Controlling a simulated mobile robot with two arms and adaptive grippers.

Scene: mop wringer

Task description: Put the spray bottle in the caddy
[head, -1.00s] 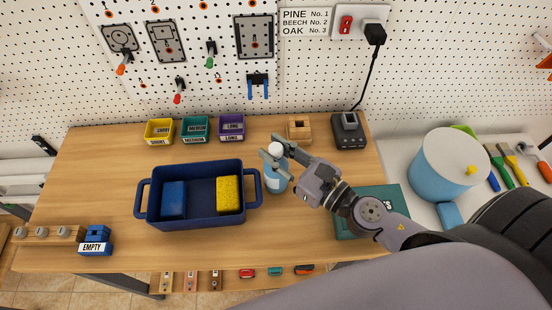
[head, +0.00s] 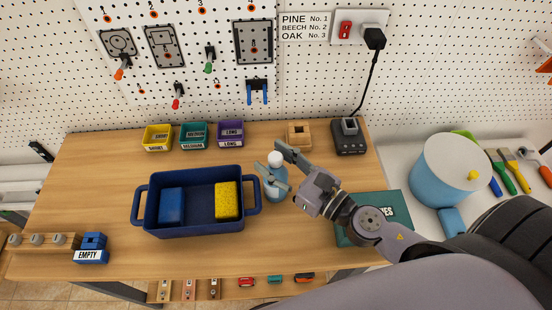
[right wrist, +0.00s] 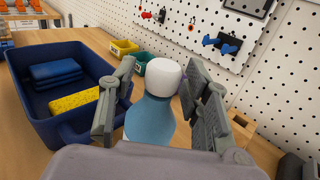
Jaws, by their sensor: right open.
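The spray bottle (head: 277,193), light blue with a white top, stands upright on the table just right of the caddy. The caddy (head: 195,231) is a dark blue open tub with side handles, holding a blue block and a yellow sponge. My right gripper (head: 271,160) is open, its fingers on either side of the bottle's upper part. In the right wrist view the bottle (right wrist: 150,122) stands between the two spread fingers (right wrist: 155,90), with a gap on the right side. The bottle's base is hidden there. My left gripper is not in view.
Yellow, teal and purple bins (head: 194,136) stand behind the caddy. A wooden block (head: 299,134) and a black charger (head: 348,138) are at the back right. A green case (head: 395,208) lies under my right arm. The table left of the caddy is mostly clear.

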